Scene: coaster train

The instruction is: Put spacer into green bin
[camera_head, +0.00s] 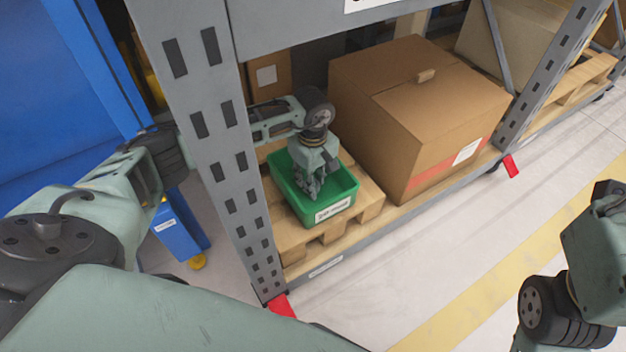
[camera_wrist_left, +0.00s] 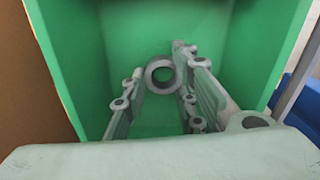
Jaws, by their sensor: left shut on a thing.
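The green bin (camera_head: 348,189) stands on a wooden pallet on the lower shelf, with a white label on its front. My left arm reaches around the rack post, and my left gripper (camera_head: 313,188) points down inside the bin. In the left wrist view the green bin (camera_wrist_left: 247,45) surrounds the left gripper (camera_wrist_left: 162,85). The spacer (camera_wrist_left: 160,74), a small grey ring, is held between its fingertips, close to the bin floor. The spacer cannot be made out in the head view. My right arm shows at the right edge, but its fingers are out of view.
A large cardboard box (camera_head: 420,100) stands right of the bin. The grey rack post (camera_head: 215,130) is close to my left arm. The pallet (camera_head: 365,205) carries the bin. A blue cabinet (camera_head: 50,100) stands at the left. The floor in front of the rack is clear.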

